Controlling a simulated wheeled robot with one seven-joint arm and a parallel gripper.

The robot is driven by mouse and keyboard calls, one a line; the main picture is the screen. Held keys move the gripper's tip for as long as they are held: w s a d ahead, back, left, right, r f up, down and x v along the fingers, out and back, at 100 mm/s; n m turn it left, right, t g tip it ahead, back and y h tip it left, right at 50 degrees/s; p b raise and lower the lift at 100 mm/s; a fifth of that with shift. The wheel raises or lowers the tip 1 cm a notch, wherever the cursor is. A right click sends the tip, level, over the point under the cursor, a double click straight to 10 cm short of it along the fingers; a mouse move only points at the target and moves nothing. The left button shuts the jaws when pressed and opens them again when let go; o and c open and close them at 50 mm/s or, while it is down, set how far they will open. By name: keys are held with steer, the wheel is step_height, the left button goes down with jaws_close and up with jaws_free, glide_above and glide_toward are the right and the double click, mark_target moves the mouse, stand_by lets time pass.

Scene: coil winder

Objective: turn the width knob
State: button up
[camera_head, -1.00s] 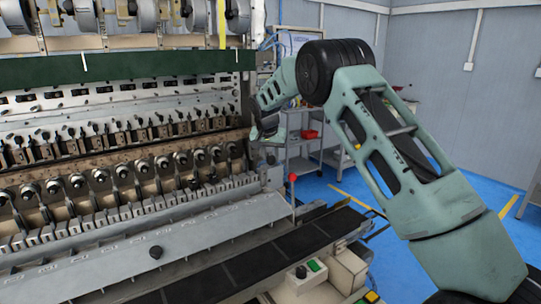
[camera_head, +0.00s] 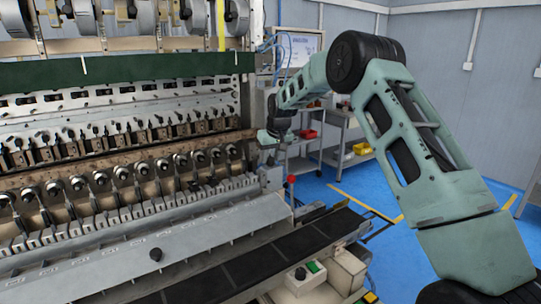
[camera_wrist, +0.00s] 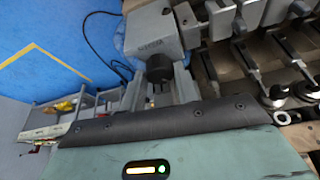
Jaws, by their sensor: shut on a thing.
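The width knob is a dark round knob (camera_wrist: 159,68) on the end of a grey housing (camera_wrist: 151,32) with small lettering too small to read, in the wrist view. My gripper (camera_wrist: 160,82) has a grey finger on each side of the knob and is shut on it. In the head view my gripper (camera_head: 267,138) is at the right end of the winder, small and partly hidden. The knob itself cannot be made out there.
The winder's row of spindles and levers (camera_head: 120,180) runs left from my gripper. A red-tipped lever (camera_head: 291,180) stands just below it. A shelf cart (camera_head: 345,145) with bins is behind my arm. Blue floor (camera_head: 400,245) is open at right.

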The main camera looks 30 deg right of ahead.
steer(key=shift+d+n+y, duration=0.1)
steer(key=shift+n+y, duration=0.3)
steer(key=shift+n, duration=0.8)
steer(key=o, duration=1)
steer(key=b+v, duration=0.2)
steer(key=v, duration=1.5)
steer(key=shift+d+r+b, duration=0.1)
steer(key=shift+r+b, duration=0.15)
steer(key=shift+b, duration=0.05)
